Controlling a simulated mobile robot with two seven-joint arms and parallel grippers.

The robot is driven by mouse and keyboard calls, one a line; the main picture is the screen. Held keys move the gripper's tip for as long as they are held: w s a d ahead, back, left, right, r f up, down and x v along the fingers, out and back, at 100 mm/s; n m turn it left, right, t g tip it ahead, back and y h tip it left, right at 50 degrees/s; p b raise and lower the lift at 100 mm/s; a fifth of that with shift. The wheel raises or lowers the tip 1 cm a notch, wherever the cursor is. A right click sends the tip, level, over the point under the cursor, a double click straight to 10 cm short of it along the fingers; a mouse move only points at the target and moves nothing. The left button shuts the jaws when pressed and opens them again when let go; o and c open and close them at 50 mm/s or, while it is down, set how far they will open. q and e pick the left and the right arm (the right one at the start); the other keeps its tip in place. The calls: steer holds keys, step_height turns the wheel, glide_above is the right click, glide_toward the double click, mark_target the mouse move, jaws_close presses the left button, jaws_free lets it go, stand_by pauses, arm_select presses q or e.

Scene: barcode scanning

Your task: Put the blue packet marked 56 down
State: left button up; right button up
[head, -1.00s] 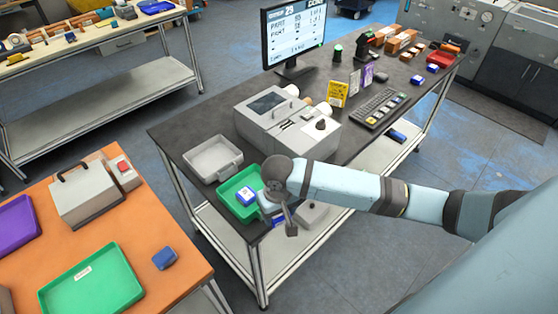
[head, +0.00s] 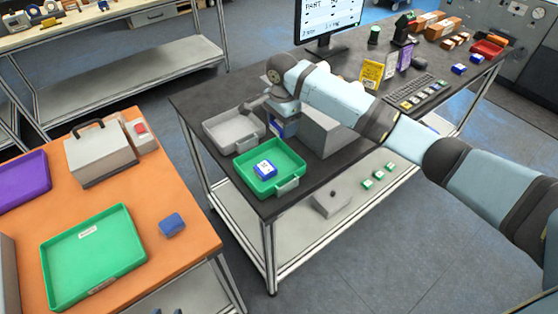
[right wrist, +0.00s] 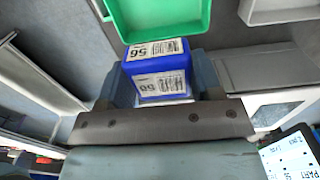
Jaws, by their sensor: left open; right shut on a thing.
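The blue packet marked 56 (right wrist: 160,84) has white barcode labels and sits between the fingers of my right gripper (right wrist: 158,72) in the right wrist view. In the head view my right gripper (head: 282,112) holds this packet (head: 278,128) between the grey tray and the grey machine; whether it touches the bench is hidden. My left gripper (head: 167,311) shows only as two fingertips at the bottom edge, apart and empty.
A green tray (head: 290,186) with another blue packet (head: 265,170) stands at the dark bench's near corner, beside a grey tray (head: 212,138). My right arm partly covers the grey machine (head: 325,135). The orange table holds another green tray (head: 125,225) and a blue packet (head: 172,224).

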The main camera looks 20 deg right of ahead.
glide_above(281, 164)
step_height(281, 164, down, 10)
steer(key=shift+r, duration=0.15)
step_height(281, 164, down, 4)
steer(key=shift+d+f, duration=0.1)
steer(key=shift+f, duration=0.05)
steer(key=o, duration=1)
steer(key=shift+f, duration=0.1)
step_height(281, 164, up, 12)
steer(key=shift+r, duration=0.15)
